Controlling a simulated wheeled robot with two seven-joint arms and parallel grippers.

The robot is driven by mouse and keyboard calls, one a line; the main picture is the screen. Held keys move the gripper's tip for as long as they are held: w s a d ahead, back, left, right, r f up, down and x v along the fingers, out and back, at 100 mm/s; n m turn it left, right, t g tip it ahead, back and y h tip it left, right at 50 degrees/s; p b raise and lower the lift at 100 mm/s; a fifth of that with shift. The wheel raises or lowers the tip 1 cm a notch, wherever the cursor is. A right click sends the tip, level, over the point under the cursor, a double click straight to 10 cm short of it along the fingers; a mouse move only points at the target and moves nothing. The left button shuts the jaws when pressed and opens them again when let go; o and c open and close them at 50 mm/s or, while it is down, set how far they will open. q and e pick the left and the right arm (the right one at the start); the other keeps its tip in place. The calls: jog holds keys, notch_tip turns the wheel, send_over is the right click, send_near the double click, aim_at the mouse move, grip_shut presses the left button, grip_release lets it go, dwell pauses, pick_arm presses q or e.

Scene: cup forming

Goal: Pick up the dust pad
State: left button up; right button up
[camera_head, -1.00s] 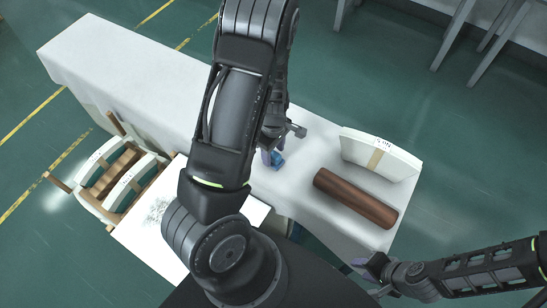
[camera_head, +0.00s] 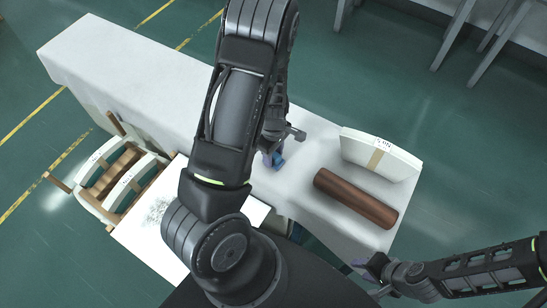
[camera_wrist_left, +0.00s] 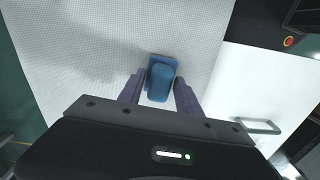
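The dust pad is a small blue block with a raised grip, lying on the white table (camera_head: 110,75). In the left wrist view the dust pad (camera_wrist_left: 160,79) sits between the two purple fingers of my left gripper (camera_wrist_left: 158,88), with a narrow gap visible near the fingertips. In the head view the dust pad (camera_head: 278,160) shows beside my left gripper (camera_head: 271,155), partly hidden by the arm. My left gripper is open around the pad. My right gripper (camera_head: 365,268) is low at the right, away from the pad; its finger opening is unclear.
A brown cylinder (camera_head: 355,198) and a white box-like block (camera_head: 382,155) lie on the table to the right of the pad. A white board with a dark speckled patch (camera_head: 158,212) and a wooden-and-white frame (camera_head: 122,178) are at the left. Table between is clear.

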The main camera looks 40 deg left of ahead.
pick_arm(q)
grip_shut()
jog(key=shift+r, duration=0.1)
notch_tip(320, 180, up, 10)
jog(key=shift+f+p, duration=0.1)
jog(key=shift+p, duration=0.6)
